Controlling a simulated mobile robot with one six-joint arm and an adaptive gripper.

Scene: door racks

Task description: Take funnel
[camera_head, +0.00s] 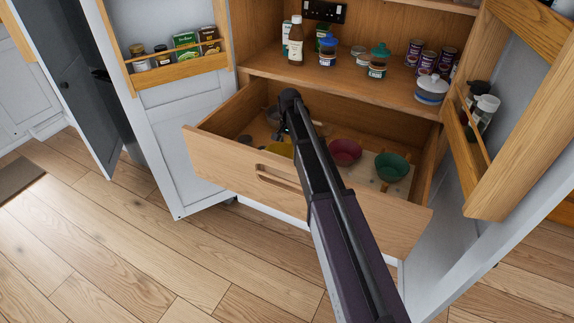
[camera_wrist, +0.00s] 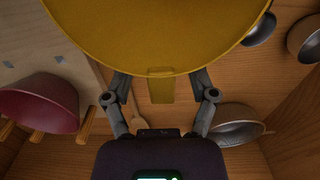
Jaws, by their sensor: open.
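A wide yellow round piece with a short flat tab, which looks like the funnel (camera_wrist: 160,35), fills the top of the wrist view. In the head view the yellow funnel (camera_head: 281,149) lies in the open drawer, partly hidden behind my arm. My gripper (camera_wrist: 160,86) is open, with one finger on each side of the tab. The fingertips reach the yellow rim in the picture; I cannot tell whether they touch it. In the head view my gripper (camera_head: 283,128) is down inside the drawer, its fingers mostly hidden.
The drawer (camera_head: 225,160) also holds a red bowl (camera_head: 345,151), a green bowl-like piece (camera_head: 392,167) and metal bowls (camera_wrist: 236,125). A wooden spoon (camera_wrist: 138,116) lies below. The drawer walls are close around. Jars and bottles (camera_head: 296,42) stand on the shelf above; open door racks flank both sides.

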